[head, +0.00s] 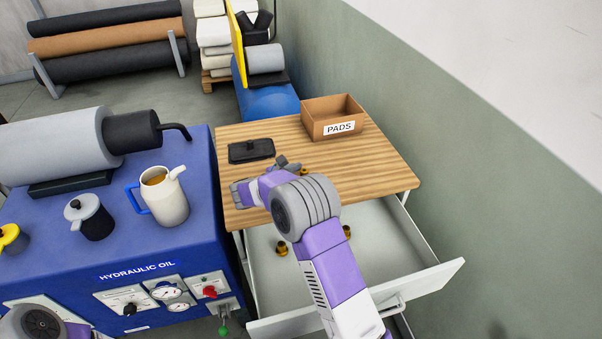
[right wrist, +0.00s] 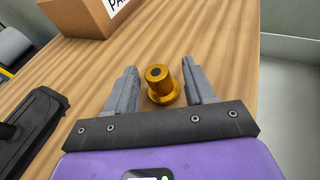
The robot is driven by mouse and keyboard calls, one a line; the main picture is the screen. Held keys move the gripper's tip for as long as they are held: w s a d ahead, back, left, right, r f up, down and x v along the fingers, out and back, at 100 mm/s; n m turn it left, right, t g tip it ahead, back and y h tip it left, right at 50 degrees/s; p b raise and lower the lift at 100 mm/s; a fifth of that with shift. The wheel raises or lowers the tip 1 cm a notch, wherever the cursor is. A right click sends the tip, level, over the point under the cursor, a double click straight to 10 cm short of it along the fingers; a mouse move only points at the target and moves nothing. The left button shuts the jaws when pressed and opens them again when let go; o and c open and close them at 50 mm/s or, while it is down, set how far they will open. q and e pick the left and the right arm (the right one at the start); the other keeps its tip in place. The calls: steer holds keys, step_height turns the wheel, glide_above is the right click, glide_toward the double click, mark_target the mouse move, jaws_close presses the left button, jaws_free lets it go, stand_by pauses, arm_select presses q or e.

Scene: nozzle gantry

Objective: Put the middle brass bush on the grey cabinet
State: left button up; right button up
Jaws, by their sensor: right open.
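A brass bush (right wrist: 160,86) stands upright on the wooden top of the grey cabinet. It shows small in the head view (head: 304,171), partly behind my right wrist. My right gripper (head: 292,168) is open, low over the top. In the right wrist view its two grey fingers stand on either side of the bush, with gaps to both. Two more brass bushes, one left (head: 282,248) and one right (head: 347,232), stand in the open drawer (head: 402,268) of the grey cabinet (head: 396,146). My left gripper is out of view.
A cardboard box marked PADS (head: 318,123) and a black tray (head: 251,151) stand on the cabinet top. The blue hydraulic oil bench (head: 110,250) is to the left, with a jug (head: 164,199) on it. A green wall is to the right.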

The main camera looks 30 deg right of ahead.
steer(key=shift+r, duration=0.25)
steer(key=p+v, duration=0.1)
steer(key=v, duration=1.1)
steer(key=shift+p, duration=0.4)
steer(key=shift+w, duration=0.1)
